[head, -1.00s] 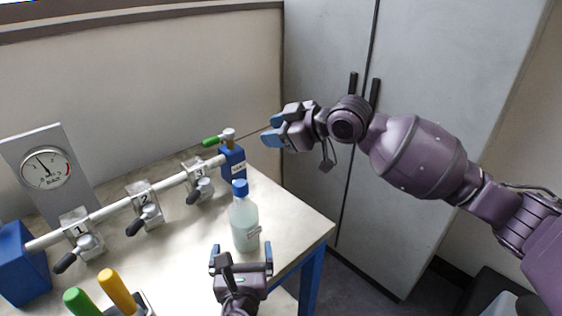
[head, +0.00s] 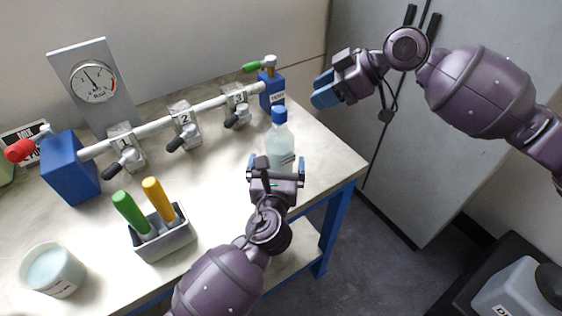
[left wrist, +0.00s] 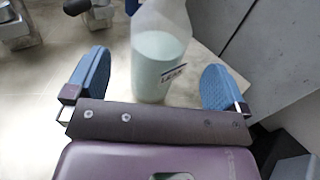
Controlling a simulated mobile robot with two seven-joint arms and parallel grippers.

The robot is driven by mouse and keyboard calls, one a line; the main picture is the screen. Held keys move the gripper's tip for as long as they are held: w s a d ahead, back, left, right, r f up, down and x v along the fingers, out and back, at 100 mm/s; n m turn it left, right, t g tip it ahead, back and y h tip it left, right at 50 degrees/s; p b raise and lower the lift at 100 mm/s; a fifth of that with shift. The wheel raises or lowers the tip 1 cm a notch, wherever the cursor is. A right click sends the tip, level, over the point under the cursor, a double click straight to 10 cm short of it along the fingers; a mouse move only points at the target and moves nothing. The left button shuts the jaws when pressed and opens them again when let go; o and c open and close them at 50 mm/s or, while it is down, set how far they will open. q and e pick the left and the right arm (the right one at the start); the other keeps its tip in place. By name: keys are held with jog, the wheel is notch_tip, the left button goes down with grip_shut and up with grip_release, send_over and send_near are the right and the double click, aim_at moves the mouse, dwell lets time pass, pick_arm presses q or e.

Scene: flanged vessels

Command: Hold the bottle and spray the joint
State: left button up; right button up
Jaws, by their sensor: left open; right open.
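The bottle (head: 279,142), clear with a blue cap and pale liquid, stands upright near the table's right end. My left gripper (head: 277,165) is open at the near side of it and partly hides its base. In the left wrist view the bottle (left wrist: 158,62) is ahead, between the two blue fingertips (left wrist: 155,85), with a gap on each side. My right gripper (head: 322,90) is open and empty, in the air right of the table. The joints are clear blocks numbered 1 (head: 124,142), 2 (head: 184,120) and 3 (head: 236,103) along a white pipe, each with a black-handled valve.
A grey holder (head: 165,241) with green and yellow handled tools and a cup (head: 52,270) stand at the table's front. A pressure gauge (head: 93,83) stands behind the pipe. A grey cabinet (head: 460,130) is at right. The table (head: 215,190) is bare between holder and bottle.

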aim_at(280, 143)
pick_arm(q)
jog(key=shift+w+d, duration=0.15)
jog(key=shift+w, duration=1.6)
jog(key=shift+w+d, duration=0.15)
jog(key=shift+w, duration=1.6)
jog(key=shift+c, duration=0.3)
jog(key=c, duration=1.1)
pick_arm(e)
grip_shut()
